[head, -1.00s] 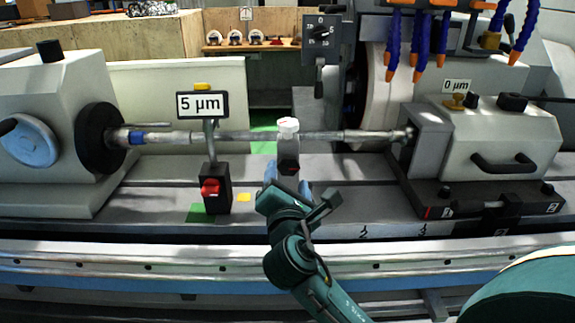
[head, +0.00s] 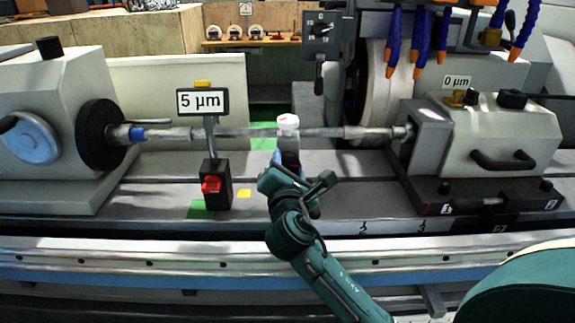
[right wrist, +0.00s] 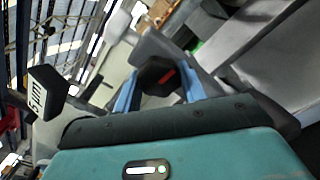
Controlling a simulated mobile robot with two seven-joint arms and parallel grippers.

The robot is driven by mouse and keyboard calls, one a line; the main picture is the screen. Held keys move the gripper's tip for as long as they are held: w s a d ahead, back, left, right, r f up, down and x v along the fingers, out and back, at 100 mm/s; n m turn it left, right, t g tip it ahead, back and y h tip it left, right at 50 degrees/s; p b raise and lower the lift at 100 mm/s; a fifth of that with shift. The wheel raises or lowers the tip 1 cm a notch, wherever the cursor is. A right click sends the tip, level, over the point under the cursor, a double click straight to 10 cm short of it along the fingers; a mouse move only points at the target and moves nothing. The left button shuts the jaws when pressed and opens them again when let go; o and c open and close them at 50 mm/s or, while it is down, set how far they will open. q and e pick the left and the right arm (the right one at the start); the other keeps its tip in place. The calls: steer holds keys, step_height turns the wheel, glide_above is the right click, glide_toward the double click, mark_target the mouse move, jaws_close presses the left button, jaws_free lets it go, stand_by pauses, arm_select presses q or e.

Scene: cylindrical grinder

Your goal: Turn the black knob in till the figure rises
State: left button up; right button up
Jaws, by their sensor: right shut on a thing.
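The black knob (right wrist: 155,72) with a red mark sits between the two blue fingers of my right gripper (right wrist: 160,90) in the right wrist view. The right gripper is shut on it. In the head view my right gripper (head: 289,170) is at the grey rest below the white-capped top (head: 288,125), and it hides most of the knob there. The display (head: 201,102) reads 5 µm and stands on a black base with a red button, left of the gripper. It also shows, tilted, in the right wrist view (right wrist: 49,92). My left gripper is not in view.
A long grey shaft (head: 240,132) runs between the left head (head: 100,135) and the right-hand unit (head: 425,140), just behind my gripper. A 0 µm label (head: 456,82) sits at the right. Blue hoses (head: 420,45) hang above.

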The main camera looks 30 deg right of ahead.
steer(key=c, duration=0.3)
steer(key=shift+m, duration=0.3)
steer(key=m, duration=0.3)
steer(key=shift+m, duration=1.5)
steer(key=shift+r, duration=0.1)
steer(key=o, duration=1)
steer(key=shift+c, duration=0.2)
